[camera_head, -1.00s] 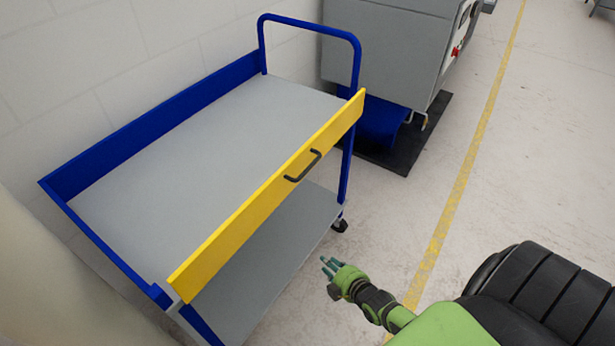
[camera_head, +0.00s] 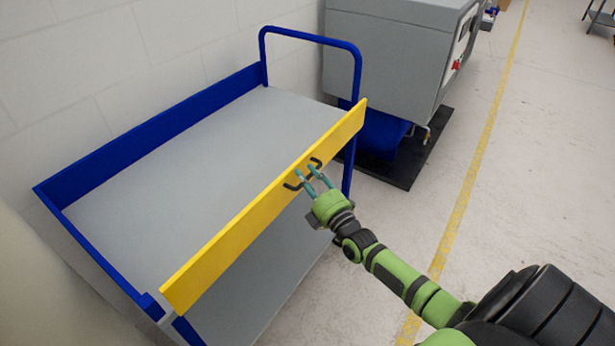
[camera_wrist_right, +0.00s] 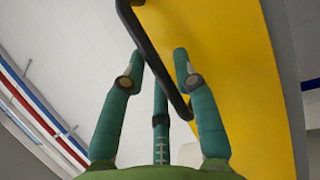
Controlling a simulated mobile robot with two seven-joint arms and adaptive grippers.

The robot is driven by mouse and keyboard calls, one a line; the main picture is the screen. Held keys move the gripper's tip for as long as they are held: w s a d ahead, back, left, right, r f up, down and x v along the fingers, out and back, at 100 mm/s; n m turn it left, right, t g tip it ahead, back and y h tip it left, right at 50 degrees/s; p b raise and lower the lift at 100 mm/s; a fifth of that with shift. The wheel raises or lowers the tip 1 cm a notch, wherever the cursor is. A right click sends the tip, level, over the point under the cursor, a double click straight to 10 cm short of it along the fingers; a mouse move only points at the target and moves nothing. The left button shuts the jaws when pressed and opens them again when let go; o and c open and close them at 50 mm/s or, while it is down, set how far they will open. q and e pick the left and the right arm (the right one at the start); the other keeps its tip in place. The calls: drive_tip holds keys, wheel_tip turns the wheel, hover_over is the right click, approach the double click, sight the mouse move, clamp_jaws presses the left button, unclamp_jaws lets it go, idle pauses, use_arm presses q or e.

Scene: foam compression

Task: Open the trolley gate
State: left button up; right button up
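The trolley gate (camera_head: 230,240) is a long yellow panel along the near side of the blue and grey trolley (camera_head: 190,160). It stands upright at the edge of the top deck. A black bar handle (camera_head: 290,185) sits on its outer face; in the right wrist view the handle (camera_wrist_right: 148,45) runs between my fingers. My right gripper (camera_head: 318,172) is at the handle. In the right wrist view its teal fingers (camera_wrist_right: 157,72) are spread apart on either side of the bar, not closed on it. Whether any finger touches the bar is unclear. My left gripper is out of view.
A grey machine (camera_head: 390,50) on a dark mat (camera_head: 405,172) stands beyond the trolley's far end. A white block wall (camera_head: 110,60) is behind the trolley. The floor (camera_head: 540,180) on the right, with a yellow line, is clear.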

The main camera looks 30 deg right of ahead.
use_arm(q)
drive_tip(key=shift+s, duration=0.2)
use_arm(e)
clamp_jaws()
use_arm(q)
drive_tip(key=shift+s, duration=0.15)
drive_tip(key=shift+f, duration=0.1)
